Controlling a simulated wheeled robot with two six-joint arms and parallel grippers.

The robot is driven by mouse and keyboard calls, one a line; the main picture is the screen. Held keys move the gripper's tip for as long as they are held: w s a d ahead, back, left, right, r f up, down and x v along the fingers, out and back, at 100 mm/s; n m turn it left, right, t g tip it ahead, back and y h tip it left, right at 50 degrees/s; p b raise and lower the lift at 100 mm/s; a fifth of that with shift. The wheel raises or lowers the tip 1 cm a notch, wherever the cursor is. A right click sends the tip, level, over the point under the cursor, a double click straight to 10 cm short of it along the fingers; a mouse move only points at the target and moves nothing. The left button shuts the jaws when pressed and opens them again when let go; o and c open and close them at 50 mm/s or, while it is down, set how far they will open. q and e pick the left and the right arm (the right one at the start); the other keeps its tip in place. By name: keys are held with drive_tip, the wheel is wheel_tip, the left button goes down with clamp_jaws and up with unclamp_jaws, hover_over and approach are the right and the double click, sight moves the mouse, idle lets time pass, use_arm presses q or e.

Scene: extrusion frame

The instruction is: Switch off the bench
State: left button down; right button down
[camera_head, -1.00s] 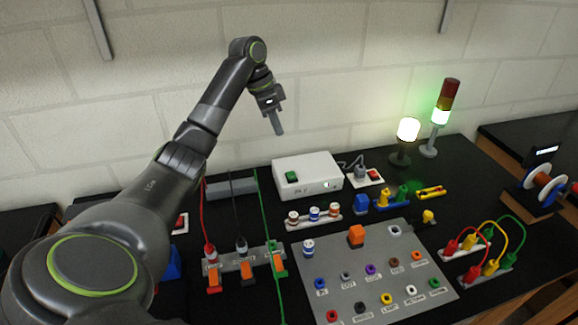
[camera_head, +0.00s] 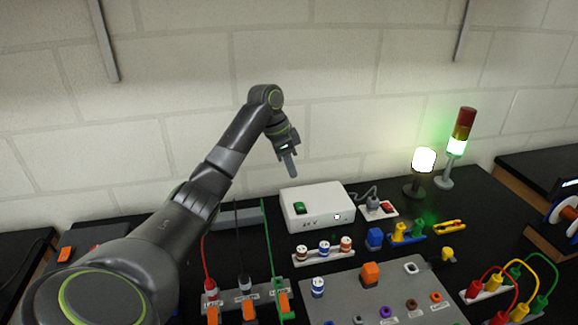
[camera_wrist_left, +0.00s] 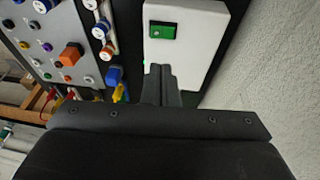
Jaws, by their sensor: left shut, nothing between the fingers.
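A white power supply box (camera_head: 325,213) with a green rocker switch (camera_head: 300,208) stands at the back of the black bench (camera_head: 480,205), against the wall. My left gripper (camera_head: 291,172) is shut and empty, fingers pointing down, above the box's back left part. In the left wrist view the shut fingertips (camera_wrist_left: 160,68) appear over the box (camera_wrist_left: 197,62), just below the green switch (camera_wrist_left: 163,31) in the picture, apart from it. A socket with a red switch (camera_head: 388,206) sits right of the box. The white lamp (camera_head: 424,160) glows, and the signal tower (camera_head: 457,146) shows green. My right gripper is out of view.
A grey panel (camera_head: 340,290) with several coloured sockets and an orange block (camera_head: 370,274) lies in front. Fuse-like cylinders in a white rack (camera_head: 324,248) stand before the box. Red, black and green cables run left of it.

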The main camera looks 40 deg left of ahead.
sight(301, 208)
use_arm(q)
drive_tip(key=x, duration=0.3)
drive_tip(key=p+x, duration=0.1)
drive_tip(key=x, duration=0.1)
drive_tip(key=s+p+x, duration=0.1)
drive_tip(key=x, duration=0.2)
drive_tip(key=shift+f, duration=0.4)
drive_tip(key=shift+d+f+p, duration=0.1)
drive_tip(key=shift+f+p, duration=0.2)
drive_tip(key=shift+f, duration=0.1)
drive_tip(key=shift+s+d+f+y+p, duration=0.2)
drive_tip(key=shift+y+p, duration=0.1)
drive_tip(key=shift+p, duration=0.15)
drive_tip(key=shift+f+t, duration=0.1)
drive_tip(key=shift+t, duration=0.2)
drive_tip(key=shift+w+a, duration=0.1)
drive_tip(key=shift+a, duration=0.05)
